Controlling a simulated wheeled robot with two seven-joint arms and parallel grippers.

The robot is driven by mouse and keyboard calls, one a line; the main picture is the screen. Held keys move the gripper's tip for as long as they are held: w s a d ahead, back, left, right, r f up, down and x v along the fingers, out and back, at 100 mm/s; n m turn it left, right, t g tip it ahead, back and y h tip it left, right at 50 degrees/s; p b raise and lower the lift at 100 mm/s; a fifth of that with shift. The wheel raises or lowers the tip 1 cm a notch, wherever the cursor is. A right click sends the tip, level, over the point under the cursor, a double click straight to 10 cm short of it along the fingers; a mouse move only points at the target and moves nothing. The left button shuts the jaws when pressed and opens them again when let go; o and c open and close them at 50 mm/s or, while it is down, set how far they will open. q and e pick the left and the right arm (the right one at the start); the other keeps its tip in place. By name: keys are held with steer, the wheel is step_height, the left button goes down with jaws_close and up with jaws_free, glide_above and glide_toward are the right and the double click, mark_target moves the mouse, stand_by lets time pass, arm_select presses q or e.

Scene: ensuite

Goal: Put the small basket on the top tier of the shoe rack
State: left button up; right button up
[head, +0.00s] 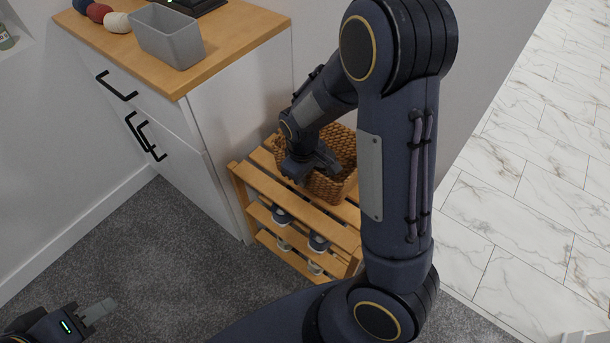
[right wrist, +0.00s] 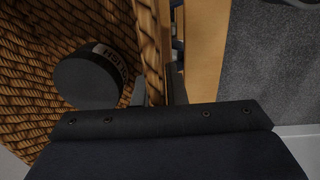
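The small woven brown basket (head: 341,146) rests upright on the top tier of the wooden shoe rack (head: 318,221), as far as I can see. My right gripper (head: 327,163) is at the basket's near side. In the right wrist view its fingers (right wrist: 160,92) are close together on either side of the basket wall (right wrist: 150,40), shut on it. My arm hides part of the basket and rack. A dark round tin (right wrist: 88,78) with pale lettering is inside the basket. My left gripper (head: 98,311) is low at the left, away from the rack, with its finger gap unclear.
A white cabinet (head: 235,100) with a wooden top stands left of the rack. On it are a grey bin (head: 168,38) and yarn balls (head: 117,22). Shoes (head: 319,243) sit on the lower tier. Grey carpet (head: 140,240) is clear in front.

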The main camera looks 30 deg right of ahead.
steer(key=o, duration=0.3)
steer(key=shift+o, duration=0.2)
steer(key=shift+r, duration=0.1)
steer(key=shift+r, duration=0.35)
steer(key=r+p, duration=0.1)
steer(key=r, duration=0.2)
steer(key=r+p, duration=0.1)
steer(key=r, duration=0.3)
steer(key=r+p, duration=0.2)
steer(key=r, duration=0.1)
steer(key=shift+s+a+r, duration=0.1)
steer(key=shift+a+r, duration=0.15)
steer(key=shift+r, duration=0.05)
steer(key=s+a+r+m+t+y, duration=0.1)
steer(key=s+r+m+t+y, duration=0.1)
steer(key=s+r, duration=0.3)
steer(key=s+a+r+m+t+y, duration=0.2)
steer(key=s+r+m+t, duration=0.1)
steer(key=s, duration=0.8)
step_height(320, 180, up, 2)
steer(key=shift+s+a+r+m, duration=0.15)
steer(key=shift+s+a+m, duration=0.2)
steer(key=shift+m, duration=0.35)
